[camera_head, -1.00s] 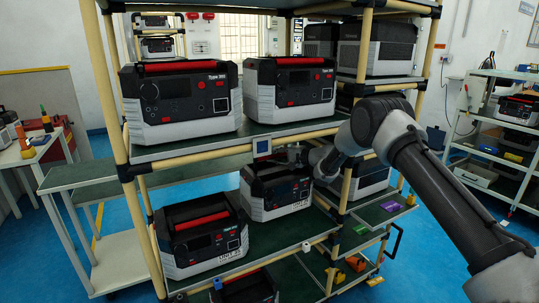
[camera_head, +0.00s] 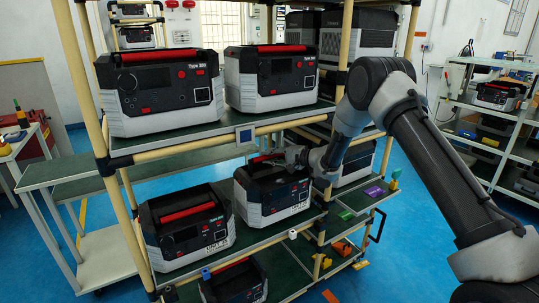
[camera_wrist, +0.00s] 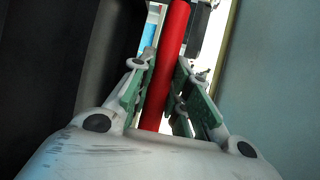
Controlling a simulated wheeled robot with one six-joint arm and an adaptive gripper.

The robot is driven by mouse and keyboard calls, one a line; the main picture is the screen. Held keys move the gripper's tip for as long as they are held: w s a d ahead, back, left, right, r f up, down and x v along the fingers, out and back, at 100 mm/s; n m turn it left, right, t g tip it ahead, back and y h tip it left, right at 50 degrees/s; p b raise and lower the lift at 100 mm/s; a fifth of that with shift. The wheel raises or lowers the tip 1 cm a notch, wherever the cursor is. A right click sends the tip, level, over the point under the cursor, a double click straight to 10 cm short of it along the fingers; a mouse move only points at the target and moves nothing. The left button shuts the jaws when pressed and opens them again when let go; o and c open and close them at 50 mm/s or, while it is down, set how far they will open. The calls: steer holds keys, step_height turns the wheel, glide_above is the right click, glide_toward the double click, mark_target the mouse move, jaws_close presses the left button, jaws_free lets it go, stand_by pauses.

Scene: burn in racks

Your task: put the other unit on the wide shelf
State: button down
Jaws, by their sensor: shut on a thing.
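A black and light-grey unit with a red handle (camera_head: 272,189) is on the middle shelf (camera_head: 330,212), at its right part. My gripper (camera_head: 285,158) reaches in from the right at the top of this unit. In the wrist view my gripper (camera_wrist: 163,95) is shut around the red handle (camera_wrist: 170,60), with green pads on both sides of it. Another similar unit (camera_head: 187,228) stands to the left on the same shelf. I cannot tell whether the held unit touches the shelf.
Two larger units, a left one (camera_head: 160,92) and a right one (camera_head: 270,78), stand on the shelf above, close over my gripper. Yellowish posts (camera_head: 85,85) frame the rack. Another unit (camera_head: 235,283) is below. Small coloured parts lie on side trays (camera_head: 365,200) at right.

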steer(key=shift+w+f, duration=0.1)
steer(key=shift+f, duration=0.9)
steer(key=c, duration=1.7)
jaws_free()
steer(key=shift+f, duration=0.35)
steer(key=o, duration=0.4)
steer(key=shift+c, duration=0.2)
steer(key=shift+r, duration=0.15)
steer(key=shift+s+d, duration=0.25)
steer(key=shift+d, duration=0.1)
steer(key=v, duration=1.1)
steer(key=shift+d, duration=0.1)
